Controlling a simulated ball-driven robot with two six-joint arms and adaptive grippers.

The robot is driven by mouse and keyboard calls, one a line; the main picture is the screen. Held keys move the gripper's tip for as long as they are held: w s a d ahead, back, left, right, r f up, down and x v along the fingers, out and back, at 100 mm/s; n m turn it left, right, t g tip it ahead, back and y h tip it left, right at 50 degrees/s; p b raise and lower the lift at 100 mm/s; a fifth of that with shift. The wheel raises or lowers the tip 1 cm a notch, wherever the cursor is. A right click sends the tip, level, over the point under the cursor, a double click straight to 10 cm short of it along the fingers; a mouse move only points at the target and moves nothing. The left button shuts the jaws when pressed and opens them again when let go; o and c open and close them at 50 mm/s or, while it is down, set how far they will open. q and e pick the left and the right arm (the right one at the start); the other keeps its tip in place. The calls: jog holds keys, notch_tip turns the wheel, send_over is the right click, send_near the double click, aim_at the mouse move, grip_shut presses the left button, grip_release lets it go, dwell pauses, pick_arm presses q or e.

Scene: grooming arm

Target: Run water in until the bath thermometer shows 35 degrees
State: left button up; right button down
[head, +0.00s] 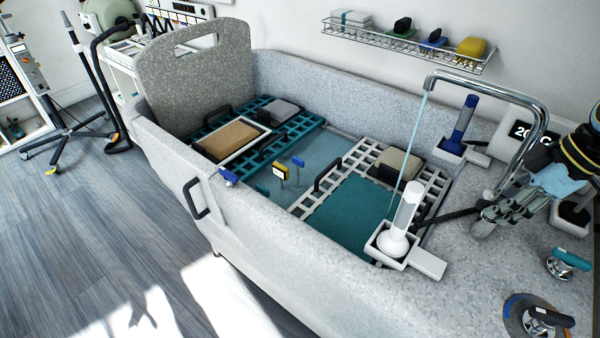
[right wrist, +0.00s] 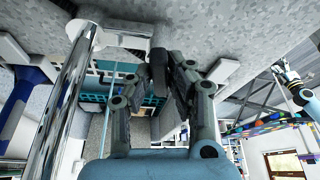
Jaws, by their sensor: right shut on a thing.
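A chrome tap (head: 490,90) arches over the grey bath, and a thin stream of water (head: 410,140) falls from its spout. A dark display (head: 520,130) behind the tap reads "20"; the rest of it is hidden by the tap. Small yellow (head: 280,172) and blue (head: 298,162) pieces on thin stems stand at the water (head: 330,150); I cannot tell whether one is the thermometer. My right gripper (head: 485,213) is at the foot of the tap. In the right wrist view its fingers (right wrist: 165,75) are shut on a dark handle (right wrist: 158,68).
A white cylinder (head: 407,210) and a blue-handled tool (head: 465,120) stand in holders on the rim. White grating (head: 435,178) and teal grating (head: 315,122) cross the bath. A wire shelf (head: 400,42) hangs behind. Round fittings (head: 540,320) sit at front right.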

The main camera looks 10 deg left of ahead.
jog(key=shift+s+a+f, duration=0.1)
jog(key=shift+s+f, duration=0.05)
jog(key=shift+s, duration=0.05)
jog(key=shift+m+p, duration=0.4)
jog(key=shift+p, duration=0.3)
jog(key=shift+m+t+p, duration=0.4)
jog(key=shift+m+p, duration=0.6)
jog(key=shift+p, duration=0.15)
jog(key=c, duration=1.2)
grip_release()
jog(key=shift+o, duration=0.2)
jog(key=shift+w, duration=0.1)
jog(key=shift+p+v, duration=0.65)
jog(key=shift+v, duration=3.5)
jog(key=shift+a, duration=0.15)
